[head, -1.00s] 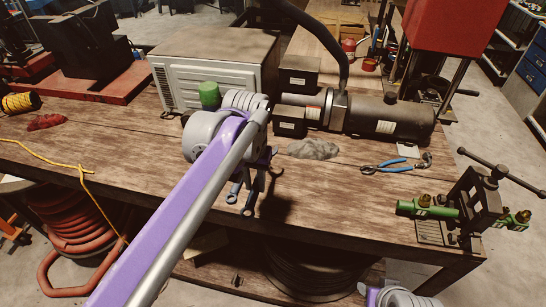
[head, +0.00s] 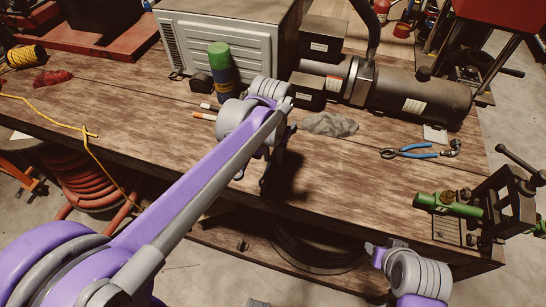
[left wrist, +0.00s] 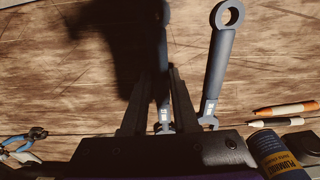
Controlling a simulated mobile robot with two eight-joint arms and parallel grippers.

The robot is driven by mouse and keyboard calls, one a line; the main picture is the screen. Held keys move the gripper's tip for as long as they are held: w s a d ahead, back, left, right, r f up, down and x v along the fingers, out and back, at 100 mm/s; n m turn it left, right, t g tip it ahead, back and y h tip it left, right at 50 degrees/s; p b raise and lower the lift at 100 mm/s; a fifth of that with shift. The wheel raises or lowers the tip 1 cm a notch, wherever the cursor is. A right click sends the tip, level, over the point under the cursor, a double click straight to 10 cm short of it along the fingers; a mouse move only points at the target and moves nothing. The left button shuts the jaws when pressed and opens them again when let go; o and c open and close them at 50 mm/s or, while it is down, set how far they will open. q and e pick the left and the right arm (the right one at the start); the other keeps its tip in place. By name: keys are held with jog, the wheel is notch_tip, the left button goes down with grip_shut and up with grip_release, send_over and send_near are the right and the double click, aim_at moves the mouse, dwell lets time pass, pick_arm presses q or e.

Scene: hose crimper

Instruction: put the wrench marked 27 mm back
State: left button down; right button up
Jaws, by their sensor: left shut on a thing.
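In the left wrist view my left gripper (left wrist: 158,105) is shut on a dark grey wrench (left wrist: 163,85), which lies lengthwise between its fingers. A second dark wrench (left wrist: 219,65) with a ring end lies just right of the fingers. Both carry small pale marks too small to read. In the head view my left gripper (head: 264,172) is over the front part of the wooden bench (head: 380,185). The held wrench is mostly hidden there by my arm. My right gripper (head: 376,254) is at the bottom, before the bench edge; its fingers do not show clearly.
A green-topped can (head: 220,62) and markers (head: 205,116) are behind my left wrist. A grey rag (head: 330,124), blue-handled pliers (head: 408,152) and a green vise-like device (head: 450,205) lie to the right. A yellow cord (head: 60,124) crosses the left side. The front middle of the bench is clear.

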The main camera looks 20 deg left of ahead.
pick_arm(q)
jog(key=shift+f, duration=0.55)
jog(key=shift+f, duration=0.1)
jog(key=c, duration=1.1)
grip_release()
jog(key=shift+f, duration=0.1)
jog(key=o, duration=0.4)
jog(key=shift+r, duration=0.3)
notch_tip(320, 180, up, 11)
jog(key=s+a+f+t, duration=0.1)
jog(key=s+f, duration=0.3)
jog(key=s, duration=0.1)
jog(key=s+a+f+t, duration=0.2)
jog(key=s+f, duration=0.3)
jog(key=s+a+f+t, duration=0.1)
jog(key=s+f, duration=0.3)
jog(key=s, duration=0.1)
jog(key=shift+s+a+f+t+p, duration=0.2)
jog(key=shift+s+a+t+p, duration=0.05)
jog(key=shift+a+t+p, duration=0.15)
